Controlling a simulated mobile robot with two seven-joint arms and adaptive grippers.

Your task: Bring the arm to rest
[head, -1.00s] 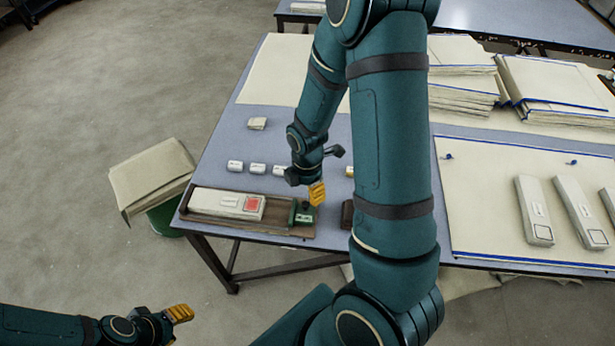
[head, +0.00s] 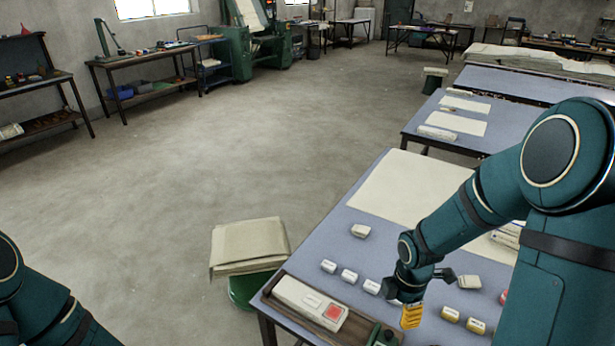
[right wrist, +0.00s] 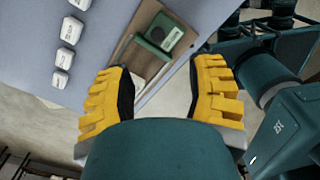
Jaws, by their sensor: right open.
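My right arm comes in from the right of the head view. Its right gripper (head: 411,316) has yellow fingers and hangs over the near part of the blue-grey table (head: 345,235). In the right wrist view the yellow fingers of the right gripper (right wrist: 160,95) stand wide apart with nothing between them. The wooden tray (head: 350,328) with a green block (head: 382,337) lies beside the gripper; the green block also shows in the right wrist view (right wrist: 158,32). Part of my left arm shows at the lower left of the head view; its gripper is out of the picture.
A white box with a red square (head: 312,302) lies in the tray. Several small white blocks (head: 349,276) stand in a row beyond it. Folded cloth (head: 248,245) rests on a green stool (head: 250,288) left of the table. Open floor (head: 190,160) lies further left.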

